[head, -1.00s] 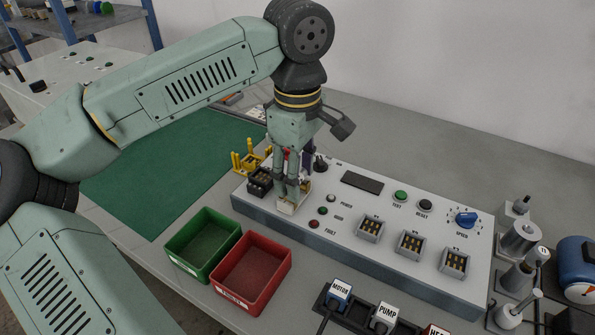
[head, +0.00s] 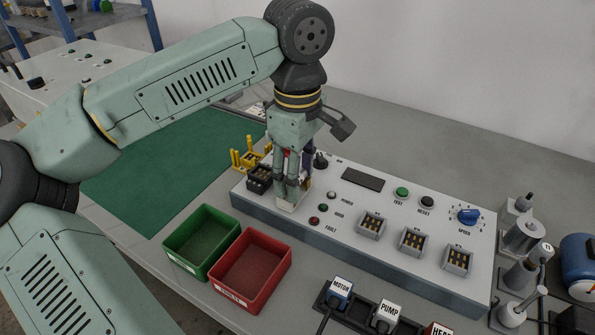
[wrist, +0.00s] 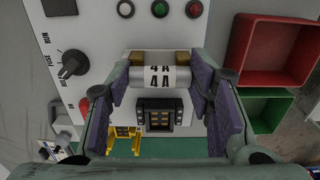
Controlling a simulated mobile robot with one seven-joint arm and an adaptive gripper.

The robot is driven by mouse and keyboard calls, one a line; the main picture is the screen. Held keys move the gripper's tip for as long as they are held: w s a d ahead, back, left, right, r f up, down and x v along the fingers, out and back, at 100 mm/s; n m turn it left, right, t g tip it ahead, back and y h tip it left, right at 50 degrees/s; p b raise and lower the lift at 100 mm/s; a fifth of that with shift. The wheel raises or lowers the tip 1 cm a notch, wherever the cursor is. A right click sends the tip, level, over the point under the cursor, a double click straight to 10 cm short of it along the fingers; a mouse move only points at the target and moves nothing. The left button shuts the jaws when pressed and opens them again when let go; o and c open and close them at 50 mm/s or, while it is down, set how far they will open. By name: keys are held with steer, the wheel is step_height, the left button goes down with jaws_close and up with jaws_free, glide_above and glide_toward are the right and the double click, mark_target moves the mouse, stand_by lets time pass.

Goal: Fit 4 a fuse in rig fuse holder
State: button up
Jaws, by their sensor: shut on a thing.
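The fuse (wrist: 158,76) is a pale cylinder marked 4A, between the purple pads of my gripper (wrist: 160,92) in the wrist view. My gripper is shut on it. Brass pieces of the rig fuse holder (wrist: 140,57) show right beside the fuse in this view. In the head view my gripper (head: 291,193) points down at the near left part of the rig panel, over the pale holder base (head: 287,205). The fingers hide the fuse there, and I cannot tell whether it is fully seated.
A black socket block (head: 260,178) stands close left of my gripper, with a yellow rack (head: 246,159) behind it. A green bin (head: 184,267) and a red bin (head: 236,299) sit in front of the panel (head: 340,237). The green mat (head: 135,190) is clear.

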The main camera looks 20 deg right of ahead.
steer(key=shift+f, duration=0.1)
steer(key=o, duration=1.3)
